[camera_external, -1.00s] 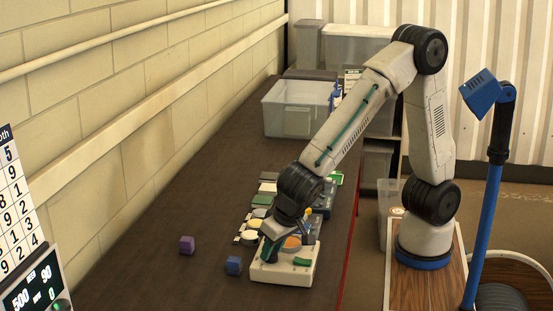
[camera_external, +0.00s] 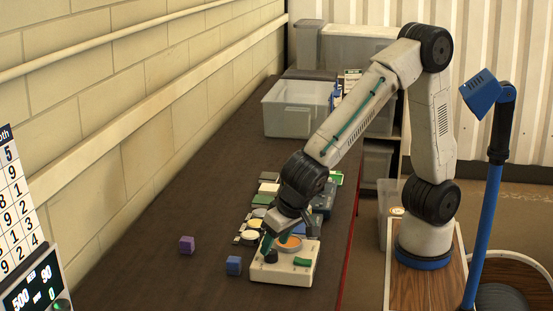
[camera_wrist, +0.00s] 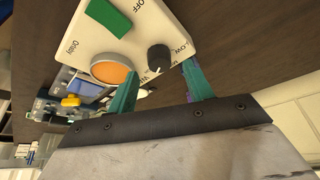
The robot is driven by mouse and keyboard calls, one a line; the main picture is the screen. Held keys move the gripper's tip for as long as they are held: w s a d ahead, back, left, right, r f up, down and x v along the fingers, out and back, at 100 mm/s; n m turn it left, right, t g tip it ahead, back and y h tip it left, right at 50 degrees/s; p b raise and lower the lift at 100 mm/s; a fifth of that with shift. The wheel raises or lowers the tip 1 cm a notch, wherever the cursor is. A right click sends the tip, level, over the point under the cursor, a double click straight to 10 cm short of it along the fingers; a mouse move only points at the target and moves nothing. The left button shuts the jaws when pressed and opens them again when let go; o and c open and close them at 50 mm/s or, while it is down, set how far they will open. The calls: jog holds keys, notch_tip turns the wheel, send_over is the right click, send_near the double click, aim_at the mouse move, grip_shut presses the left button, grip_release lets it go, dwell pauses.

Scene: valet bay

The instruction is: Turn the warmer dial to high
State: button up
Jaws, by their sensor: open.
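The warmer is a white box (camera_external: 285,273) near the front of the dark bench. It has a green switch (camera_wrist: 108,16), an orange disc (camera_wrist: 114,71) and a black dial (camera_wrist: 159,57). The dial also shows at the warmer's left in the external view (camera_external: 271,257). "LOW" is printed beside the dial; other lettering near the fingers is partly hidden, and the dial's setting is unclear. My gripper (camera_wrist: 160,69) is open and empty. Its teal fingertips are on either side of the dial's near edge in the wrist view, seemingly just above it and apart from it.
A blue cube (camera_external: 233,265) and a purple cube (camera_external: 187,245) lie left of the warmer. Several small tins and cards (camera_external: 262,201) and a blue-grey case (camera_external: 325,198) lie behind it. A clear bin (camera_external: 297,122) stands farther back. The bench's left side is mostly clear.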

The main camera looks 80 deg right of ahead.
jog(key=v, duration=0.5)
dwell(0.3)
jog(key=s+d+r+n, duration=0.1)
jog(key=s+d+n, duration=0.1)
jog(key=s+d, duration=0.4)
jog(key=s+d+r+n+g+y, duration=0.1)
jog(key=s+d, duration=0.5)
jog(key=d, duration=0.7)
jog(key=s+d+r+n+g+y, duration=0.1)
jog(key=s+d+r+n, duration=0.1)
jog(key=s+d, duration=0.4)
jog(key=d, duration=0.3)
jog(key=shift+d+n, duration=0.3)
jog(key=shift+n, duration=0.1)
jog(key=shift+r, duration=0.15)
